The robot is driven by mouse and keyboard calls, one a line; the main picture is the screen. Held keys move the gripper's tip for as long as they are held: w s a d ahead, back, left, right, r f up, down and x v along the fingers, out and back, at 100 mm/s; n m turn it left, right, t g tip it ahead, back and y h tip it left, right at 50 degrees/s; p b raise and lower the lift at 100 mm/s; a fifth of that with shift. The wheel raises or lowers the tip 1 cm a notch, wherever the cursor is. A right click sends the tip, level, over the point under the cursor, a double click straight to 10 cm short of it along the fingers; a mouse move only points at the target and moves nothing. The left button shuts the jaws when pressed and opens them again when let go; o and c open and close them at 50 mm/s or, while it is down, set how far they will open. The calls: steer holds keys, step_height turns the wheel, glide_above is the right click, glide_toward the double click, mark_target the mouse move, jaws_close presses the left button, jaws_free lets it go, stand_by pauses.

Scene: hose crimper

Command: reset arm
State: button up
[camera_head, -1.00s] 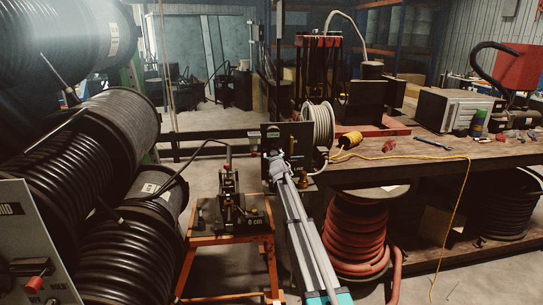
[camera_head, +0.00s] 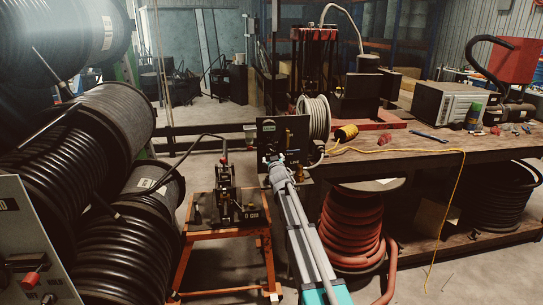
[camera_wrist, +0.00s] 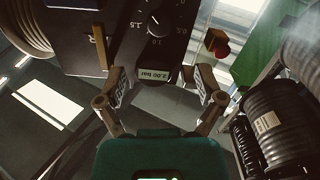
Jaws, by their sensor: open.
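My arm reaches up from the bottom centre in the head view, and my gripper (camera_head: 273,163) is at its far end, in front of a black panel box (camera_head: 270,128) at the bench's left end. In the wrist view my gripper (camera_wrist: 159,88) is open, with its two fingers spread apart and nothing held between them. The black panel (camera_wrist: 105,35) with a dial and a "2.00 bar" label lies ahead of the fingers. I cannot tell how large the gap between fingers and panel is.
An orange stand (camera_head: 225,232) with a small black device is left of my arm. Large black hose reels (camera_head: 62,165) fill the left side. A red hose coil (camera_head: 350,230) stands right of my arm, under the workbench (camera_head: 400,158). A white hose reel (camera_head: 314,118) is beside the panel.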

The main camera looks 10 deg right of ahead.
steer(key=shift+s, duration=0.6)
steer(key=s+d+f+m+g+h+p, duration=0.15)
steer(key=s+f+g, duration=0.35)
steer(key=s, duration=0.7)
steer(key=s+d+f+m+g+h+p, duration=0.15)
steer(key=s+f+g, duration=0.3)
steer(key=s, duration=0.75)
steer(key=s+a+f+g+y, duration=0.1)
steer(key=s+g, duration=0.1)
steer(key=s, duration=0.6)
steer(key=s+a+f+g+y+p, duration=0.1)
steer(key=s+g, duration=0.2)
steer(key=s, duration=0.6)
steer(key=s+a+f+n+g+y+p, duration=0.1)
steer(key=s+g, duration=0.2)
steer(key=s, duration=0.5)
steer(key=shift+s+a+f, duration=0.3)
steer(key=shift+s+a, duration=0.05)
steer(key=shift+s, duration=0.05)
steer(key=shift+g, duration=0.25)
